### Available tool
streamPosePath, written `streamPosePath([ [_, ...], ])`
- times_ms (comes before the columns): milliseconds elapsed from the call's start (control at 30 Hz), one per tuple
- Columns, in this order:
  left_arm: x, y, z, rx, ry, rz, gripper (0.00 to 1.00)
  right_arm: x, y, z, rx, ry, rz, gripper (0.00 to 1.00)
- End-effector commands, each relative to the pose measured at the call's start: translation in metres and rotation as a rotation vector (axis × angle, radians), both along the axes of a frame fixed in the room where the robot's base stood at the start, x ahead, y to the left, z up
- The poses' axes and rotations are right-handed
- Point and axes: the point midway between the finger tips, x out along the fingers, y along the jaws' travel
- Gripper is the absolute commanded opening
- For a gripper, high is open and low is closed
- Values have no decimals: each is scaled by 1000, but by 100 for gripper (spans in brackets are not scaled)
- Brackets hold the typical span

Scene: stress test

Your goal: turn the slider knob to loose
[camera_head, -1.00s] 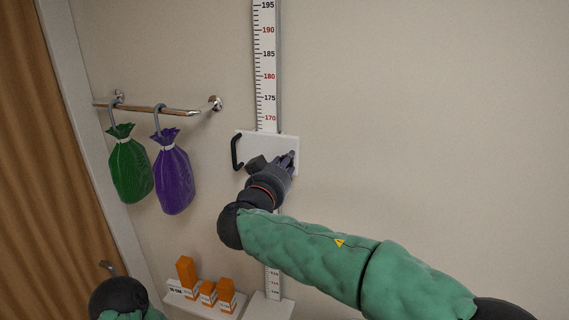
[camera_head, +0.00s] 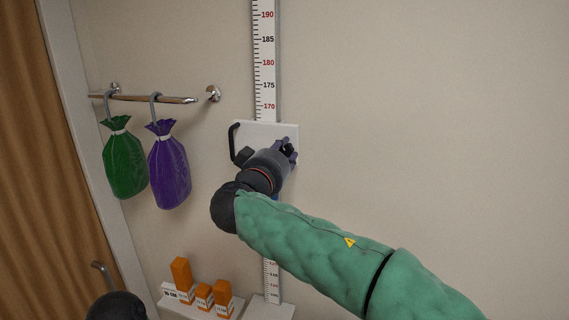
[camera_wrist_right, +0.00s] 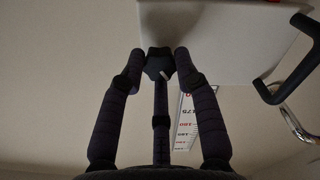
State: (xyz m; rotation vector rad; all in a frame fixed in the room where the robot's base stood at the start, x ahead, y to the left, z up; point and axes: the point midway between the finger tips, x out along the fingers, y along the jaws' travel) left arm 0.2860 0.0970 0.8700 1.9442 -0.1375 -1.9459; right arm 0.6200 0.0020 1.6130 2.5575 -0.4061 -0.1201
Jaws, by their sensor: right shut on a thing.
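The white slider plate (camera_head: 250,132) sits on the height scale (camera_head: 265,62) on the wall, just under the 170 mark. The black slider knob (camera_wrist_right: 156,62) shows in the right wrist view, with a pale mark on its face toward the lower right. My right gripper (camera_head: 288,150) is at the right part of the plate. In the wrist view its fingers (camera_wrist_right: 159,60) are shut around the knob; in the head view the gripper hides the knob. My left gripper is out of view; only a dark part of my left arm shows at the bottom left.
A black handle (camera_head: 233,143) stands out from the plate's left side. Green (camera_head: 124,165) and purple (camera_head: 169,172) bags hang from a rail (camera_head: 150,98) at left. Orange boxes (camera_head: 181,273) stand on a low shelf. The wall at right is clear.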

Motion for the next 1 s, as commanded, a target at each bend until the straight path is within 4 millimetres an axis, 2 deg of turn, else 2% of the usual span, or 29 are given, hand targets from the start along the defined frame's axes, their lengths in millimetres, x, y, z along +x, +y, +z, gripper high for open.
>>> streamPosePath([
  [33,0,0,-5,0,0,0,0,-1,0,7,-38,-2,4,0],
  [400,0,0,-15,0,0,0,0,-1,2,8,-373,106,5,0],
  [1000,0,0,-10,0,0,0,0,1,6,-2,-850,272,9,0],
])
